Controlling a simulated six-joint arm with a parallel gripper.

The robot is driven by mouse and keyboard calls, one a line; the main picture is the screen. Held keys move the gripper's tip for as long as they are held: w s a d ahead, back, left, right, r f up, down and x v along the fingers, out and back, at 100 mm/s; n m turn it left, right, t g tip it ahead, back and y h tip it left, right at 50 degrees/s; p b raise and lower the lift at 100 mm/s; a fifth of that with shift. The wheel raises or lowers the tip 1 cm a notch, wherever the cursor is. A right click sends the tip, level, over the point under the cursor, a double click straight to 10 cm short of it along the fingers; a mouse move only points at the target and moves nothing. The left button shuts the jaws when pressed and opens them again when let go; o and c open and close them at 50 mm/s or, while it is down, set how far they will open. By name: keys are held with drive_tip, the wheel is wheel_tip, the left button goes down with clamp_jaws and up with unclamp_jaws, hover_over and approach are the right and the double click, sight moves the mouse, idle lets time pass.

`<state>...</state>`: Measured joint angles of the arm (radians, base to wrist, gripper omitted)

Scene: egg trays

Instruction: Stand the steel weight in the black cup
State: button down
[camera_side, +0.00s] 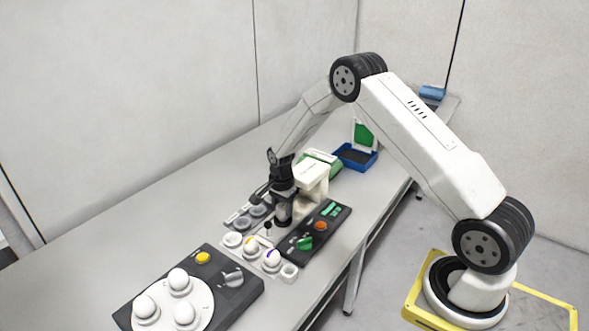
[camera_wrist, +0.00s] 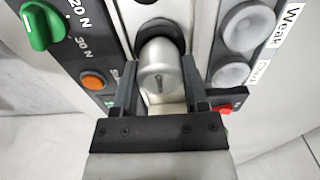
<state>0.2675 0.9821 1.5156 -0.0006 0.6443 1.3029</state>
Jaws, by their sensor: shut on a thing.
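The steel weight (camera_wrist: 158,72) is a silver cylinder with a small slot in its end, between the two dark fingers of my gripper (camera_wrist: 158,62) in the wrist view. My gripper is shut on it. A black round rim (camera_wrist: 160,27), which looks like the black cup, shows right at the weight's far end. I cannot tell whether the weight sits inside it or only in front of it. In the side view my gripper (camera_side: 283,208) is low beside the white tester (camera_side: 312,175), and the weight (camera_side: 283,214) shows as a small metallic shape there.
A dark panel with a green knob (camera_side: 304,242) and orange button (camera_side: 320,225) lies right of the gripper. Grey egg cups (camera_side: 243,222) are on the left. White eggs (camera_side: 271,258) stand in front. A turntable (camera_side: 205,300) with eggs is nearer. A blue bin (camera_side: 356,158) stands behind.

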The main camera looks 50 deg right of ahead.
unclamp_jaws()
drive_tip(key=shift+r, duration=3.9)
drive_tip(key=shift+r, duration=2.2)
